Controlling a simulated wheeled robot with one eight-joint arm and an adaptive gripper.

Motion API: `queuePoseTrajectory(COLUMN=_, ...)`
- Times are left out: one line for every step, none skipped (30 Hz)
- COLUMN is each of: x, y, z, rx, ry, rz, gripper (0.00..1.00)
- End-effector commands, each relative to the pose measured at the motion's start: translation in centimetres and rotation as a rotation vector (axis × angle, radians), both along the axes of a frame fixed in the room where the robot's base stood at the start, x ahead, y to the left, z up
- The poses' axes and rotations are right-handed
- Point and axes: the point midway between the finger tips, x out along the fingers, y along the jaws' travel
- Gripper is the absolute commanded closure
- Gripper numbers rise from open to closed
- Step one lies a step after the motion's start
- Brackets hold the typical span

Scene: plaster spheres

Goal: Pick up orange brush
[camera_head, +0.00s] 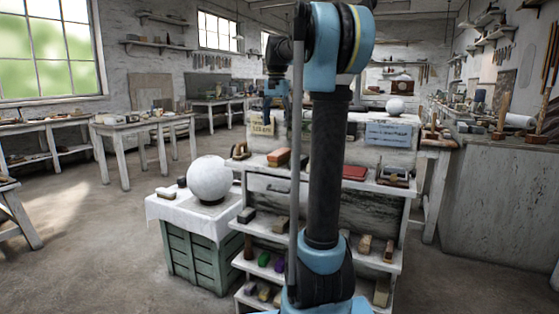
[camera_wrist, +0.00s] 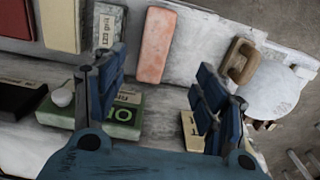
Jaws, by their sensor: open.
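An orange block-shaped object (camera_wrist: 155,45), which looks like the orange brush, lies on the pale shelf in the wrist view. In the head view an orange-brown block (camera_head: 278,157) sits on the upper surface of the shelf unit; bristles cannot be made out. My gripper (camera_wrist: 160,65) shows two blue fingers spread wide, with nothing between them. The orange object lies beyond the fingertips, between their lines and apart from them. In the head view my gripper (camera_head: 277,98) hangs above the shelf unit, left of my arm's dark column.
A grey block (camera_wrist: 109,22) and a cream book (camera_wrist: 60,25) lie left of the orange object. A wooden-handled tool (camera_wrist: 239,61) lies to its right. A green box (camera_wrist: 120,115) is under the left finger. A white sphere (camera_head: 210,179) stands on a draped crate (camera_head: 195,255).

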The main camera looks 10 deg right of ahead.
Motion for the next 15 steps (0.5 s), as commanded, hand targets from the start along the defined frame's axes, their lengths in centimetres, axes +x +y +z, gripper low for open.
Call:
queuePoseTrajectory(x=0.0, y=0.0, z=-1.0, rx=0.0, ry=0.0, rz=0.0, gripper=0.35)
queuePoseTrajectory(x=0.0, y=0.0, z=-1.5, rx=0.0, ry=0.0, rz=0.0, gripper=0.35)
queuePoseTrajectory(x=0.0, y=0.0, z=-2.2, rx=0.0, ry=0.0, rz=0.0, gripper=0.35)
queuePoseTrajectory(x=0.0, y=0.0, z=-2.7, rx=0.0, ry=0.0, rz=0.0, gripper=0.35)
queuePoseTrajectory(x=0.0, y=0.0, z=-3.2, rx=0.0, ry=0.0, rz=0.0, gripper=0.35)
queuePoseTrajectory(x=0.0, y=0.0, z=-3.9, rx=0.0, ry=0.0, rz=0.0, gripper=0.35)
queuePoseTrajectory(x=0.0, y=0.0, z=-4.4, rx=0.0, ry=0.0, rz=0.0, gripper=0.35)
queuePoseTrajectory(x=0.0, y=0.0, z=-4.9, rx=0.0, ry=0.0, rz=0.0, gripper=0.35)
queuePoseTrajectory(x=0.0, y=0.0, z=-5.6, rx=0.0, ry=0.0, rz=0.001, gripper=0.35)
queuePoseTrajectory(x=0.0, y=0.0, z=-6.1, rx=0.0, ry=0.0, rz=0.001, gripper=0.35)
queuePoseTrajectory(x=0.0, y=0.0, z=-6.6, rx=0.0, ry=0.0, rz=0.001, gripper=0.35)
queuePoseTrajectory(x=0.0, y=0.0, z=-7.2, rx=0.0, ry=0.0, rz=0.001, gripper=0.35)
queuePoseTrajectory(x=0.0, y=-0.1, z=-7.6, rx=0.0, ry=0.0, rz=0.001, gripper=0.35)
queuePoseTrajectory(x=0.0, y=-0.1, z=-8.0, rx=0.0, ry=0.0, rz=0.001, gripper=0.35)
queuePoseTrajectory(x=0.0, y=-0.1, z=-8.4, rx=0.0, ry=0.0, rz=0.001, gripper=0.35)
